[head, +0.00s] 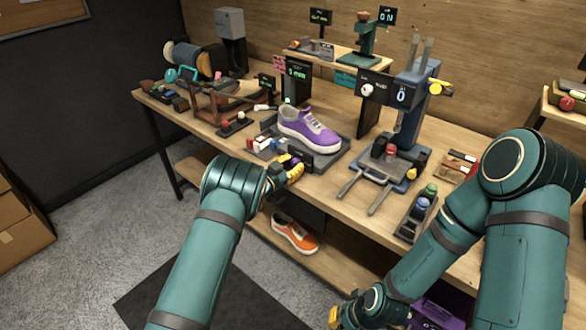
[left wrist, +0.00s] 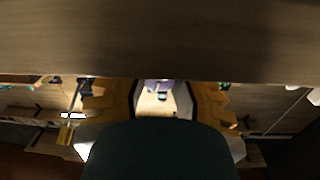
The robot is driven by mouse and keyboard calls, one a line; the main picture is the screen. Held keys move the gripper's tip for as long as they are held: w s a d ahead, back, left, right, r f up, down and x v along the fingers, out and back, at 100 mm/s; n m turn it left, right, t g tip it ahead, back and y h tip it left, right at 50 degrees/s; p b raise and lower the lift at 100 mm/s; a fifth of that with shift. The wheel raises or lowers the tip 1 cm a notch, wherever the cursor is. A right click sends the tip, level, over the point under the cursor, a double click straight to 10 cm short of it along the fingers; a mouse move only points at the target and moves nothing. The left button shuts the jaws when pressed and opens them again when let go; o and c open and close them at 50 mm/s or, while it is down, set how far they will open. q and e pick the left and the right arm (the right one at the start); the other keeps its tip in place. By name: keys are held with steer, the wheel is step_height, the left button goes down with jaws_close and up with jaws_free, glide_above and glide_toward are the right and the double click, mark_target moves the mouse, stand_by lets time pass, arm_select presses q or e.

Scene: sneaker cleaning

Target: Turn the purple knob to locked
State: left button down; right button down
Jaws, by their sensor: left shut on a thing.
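A purple sneaker (head: 310,128) with a white sole lies on a dark platform (head: 331,159) on the workbench. My left gripper (head: 291,167) is at the front edge of this platform, with its orange fingers closed in. In the left wrist view, my left gripper (left wrist: 160,105) has a small purple part (left wrist: 160,86) between its fingers, which I take for the purple knob. Most of the knob is hidden by the fingers, and I cannot read its setting. My right gripper (head: 343,315) is low at the bottom of the head view, partly hidden and away from the bench top.
A blue press-like stand (head: 408,105) with two prongs is right of the sneaker. A rack of coloured bottles (head: 418,213) stands near the front edge. An orange sneaker (head: 294,233) lies on the lower shelf. A purple crate (head: 436,314) is at the bottom.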

arm_select(q)
steer(key=shift+m+b, duration=1.35)
steer(key=shift+m, duration=0.35)
steer(key=c, duration=0.6)
jaws_free()
